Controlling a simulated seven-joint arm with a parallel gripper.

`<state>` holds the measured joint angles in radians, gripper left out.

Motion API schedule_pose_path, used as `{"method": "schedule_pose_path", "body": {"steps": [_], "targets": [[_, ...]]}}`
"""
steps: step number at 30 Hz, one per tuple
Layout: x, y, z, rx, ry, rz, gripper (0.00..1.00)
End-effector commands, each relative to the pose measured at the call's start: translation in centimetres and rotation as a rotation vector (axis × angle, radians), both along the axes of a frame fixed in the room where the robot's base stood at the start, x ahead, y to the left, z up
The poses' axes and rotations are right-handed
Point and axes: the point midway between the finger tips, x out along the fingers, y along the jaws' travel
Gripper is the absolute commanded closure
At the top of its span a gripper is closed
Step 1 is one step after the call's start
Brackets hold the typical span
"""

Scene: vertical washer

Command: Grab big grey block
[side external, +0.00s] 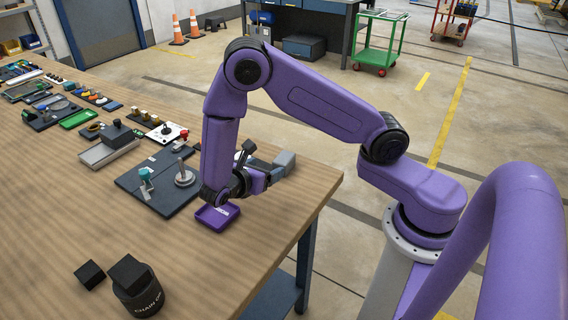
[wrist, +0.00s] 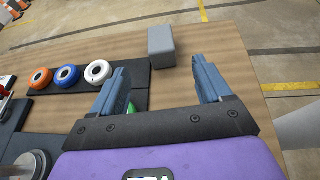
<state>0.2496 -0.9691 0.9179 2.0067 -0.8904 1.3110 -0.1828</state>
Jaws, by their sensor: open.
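The big grey block (side external: 284,162) stands on the wooden table near its right edge, just beyond my gripper. In the wrist view the grey block (wrist: 161,48) is ahead of my gripper (wrist: 159,66), between the lines of the two fingers and apart from them. My gripper is open and empty, with its fingers spread wider than the block looks. In the side view my gripper (side external: 264,176) is low over the table, and its fingers are partly hidden by my wrist.
A dark board (wrist: 88,88) with orange, blue and white rings lies left of the block. A purple tray (side external: 217,216) sits below my wrist. A dark plate (side external: 150,191) with a silver post is to the left.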

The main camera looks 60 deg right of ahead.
Motion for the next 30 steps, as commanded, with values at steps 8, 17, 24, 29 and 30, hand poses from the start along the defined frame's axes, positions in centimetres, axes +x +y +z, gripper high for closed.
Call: {"method": "schedule_pose_path", "body": {"steps": [8, 17, 24, 29, 30], "targets": [[0.4, -4.7, -1.9, 0.0, 0.002, -0.003, 0.22], [0.6, -6.6, -2.7, 0.0, 0.0, -0.001, 0.22], [0.8, -9.6, -3.9, 0.001, 0.0, -0.003, 0.22], [0.9, -10.8, -4.4, 0.001, 0.0, -0.002, 0.22], [0.9, -11.0, -4.4, 0.001, 0.0, -0.001, 0.22]]}}
